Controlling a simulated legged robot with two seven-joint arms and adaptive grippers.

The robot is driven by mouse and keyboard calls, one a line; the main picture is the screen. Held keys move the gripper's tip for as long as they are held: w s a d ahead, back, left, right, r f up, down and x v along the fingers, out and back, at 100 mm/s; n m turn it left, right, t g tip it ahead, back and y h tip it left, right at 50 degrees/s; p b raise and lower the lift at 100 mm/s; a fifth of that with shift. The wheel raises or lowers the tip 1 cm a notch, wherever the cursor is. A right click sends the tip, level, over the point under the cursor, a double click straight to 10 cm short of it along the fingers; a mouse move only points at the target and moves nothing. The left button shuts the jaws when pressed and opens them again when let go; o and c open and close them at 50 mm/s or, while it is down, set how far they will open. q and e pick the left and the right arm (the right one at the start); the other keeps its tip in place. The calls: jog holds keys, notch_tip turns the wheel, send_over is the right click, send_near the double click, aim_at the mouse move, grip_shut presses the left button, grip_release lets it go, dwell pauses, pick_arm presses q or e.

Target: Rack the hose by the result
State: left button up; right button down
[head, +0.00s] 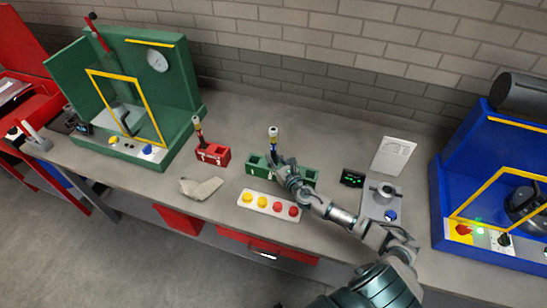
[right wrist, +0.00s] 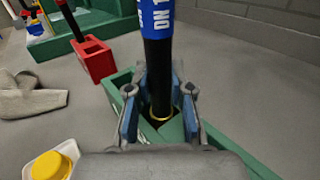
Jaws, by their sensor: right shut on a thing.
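My right gripper (head: 277,163) is shut on an upright black hose (head: 273,139) with a blue label. In the right wrist view the gripper's two fingers (right wrist: 160,105) stand on either side of the hose (right wrist: 158,65). The hose's lower end is at the opening of the green rack (head: 303,174), near a yellow ring; I cannot tell how deep it sits. The green rack also shows in the right wrist view (right wrist: 228,150). A red rack (head: 213,155) to the left has another dark hose (head: 199,131) standing in it. My left gripper is out of view.
A green test stand (head: 178,90) with a gauge (head: 157,61) is at left, a blue stand (head: 447,170) at right. A button panel (head: 269,205), grey cloth (head: 201,188), small display (head: 352,178), grey fixture (head: 381,200) and paper sheet (head: 393,155) lie around the green rack.

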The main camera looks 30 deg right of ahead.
jog(key=c, duration=1)
grip_release()
jog(key=shift+o, duration=0.2)
jog(key=shift+f, duration=0.1)
jog(key=shift+s, duration=0.15)
jog(key=s, duration=1.1)
jog(key=shift+s, duration=0.35)
jog(key=shift+d, duration=0.1)
